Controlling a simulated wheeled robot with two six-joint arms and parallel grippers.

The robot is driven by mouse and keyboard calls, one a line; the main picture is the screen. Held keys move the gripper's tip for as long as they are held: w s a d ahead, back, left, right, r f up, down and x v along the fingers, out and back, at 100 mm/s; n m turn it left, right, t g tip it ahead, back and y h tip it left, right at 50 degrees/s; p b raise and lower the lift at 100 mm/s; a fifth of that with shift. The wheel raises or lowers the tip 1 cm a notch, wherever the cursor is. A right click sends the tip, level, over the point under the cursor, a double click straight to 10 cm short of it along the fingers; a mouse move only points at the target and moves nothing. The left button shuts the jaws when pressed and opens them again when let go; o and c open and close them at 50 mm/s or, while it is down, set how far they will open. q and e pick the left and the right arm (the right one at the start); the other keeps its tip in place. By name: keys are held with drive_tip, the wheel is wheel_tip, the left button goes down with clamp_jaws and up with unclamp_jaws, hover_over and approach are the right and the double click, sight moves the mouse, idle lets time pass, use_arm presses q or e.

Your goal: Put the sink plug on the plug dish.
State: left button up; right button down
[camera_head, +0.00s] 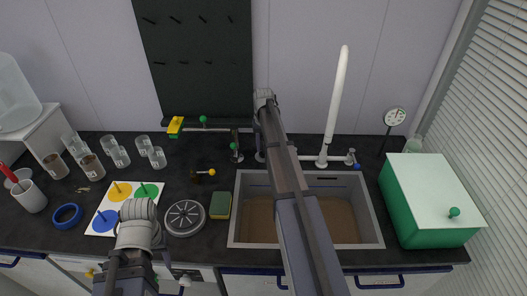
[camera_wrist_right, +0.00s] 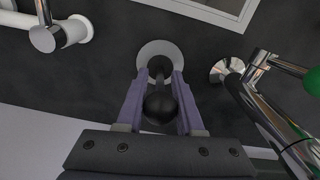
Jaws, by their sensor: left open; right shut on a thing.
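The sink plug (camera_wrist_right: 158,108) is black with a round knob on a stem. My right gripper (camera_wrist_right: 160,78) is shut on it in the right wrist view, with a purple finger on each side. The pale round plug dish (camera_wrist_right: 146,50) lies on the dark worktop directly beyond the plug, partly hidden by it and the fingers. I cannot tell whether the plug touches the dish. In the head view my right arm hides its fingers and the plug. My left gripper (camera_head: 139,228) is open at the worktop's front edge, left of the sink; its fingertips are hard to make out.
The sink (camera_head: 345,240) is in front of the dish. A white tap (camera_head: 334,110) and a chrome tap with a green knob (camera_wrist_right: 312,80) flank the dish. A sponge (camera_head: 220,206), a round grey disc (camera_head: 185,218) and a green box (camera_head: 425,205) stand on the worktop.

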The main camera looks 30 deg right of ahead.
drive_tip(key=shift+f, duration=0.2)
drive_tip(key=c, duration=1)
unclamp_jaws()
drive_tip(key=shift+f, duration=0.1)
drive_tip(key=o, duration=0.5)
drive_tip(key=shift+c, duration=0.2)
drive_tip(key=shift+r, duration=0.2)
wheel_tip(320, 180, up, 12)
drive_tip(key=p, duration=1.2)
drive_tip(key=shift+r, duration=0.1)
